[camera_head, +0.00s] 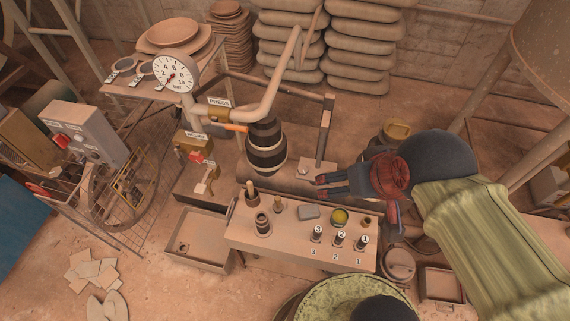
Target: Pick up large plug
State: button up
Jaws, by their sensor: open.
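My gripper (318,187) is open and empty. Its dark fingers point left, above or behind the rear edge of the workbench (240,238). No piece on the bench is clearly marked as the large plug. A dark, ringed cylindrical piece (263,224) stands upright at the left of the bench, and a smaller brown piece (278,205) stands beside it; either may be a plug, but I cannot tell. My gripper is apart from both, to their upper right.
A dark ribbed vessel (267,150) and pipe (270,108) rise behind the bench. An open tray (200,256) adjoins its left.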

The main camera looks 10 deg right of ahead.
aim_at(278, 207)
jog(key=k+j+z, duration=0.1)
jog(key=j+z, duration=0.25)
jog(key=k+j+z, duration=0.15)
jog(key=j+z, duration=0.2)
jog(key=j, duration=0.15)
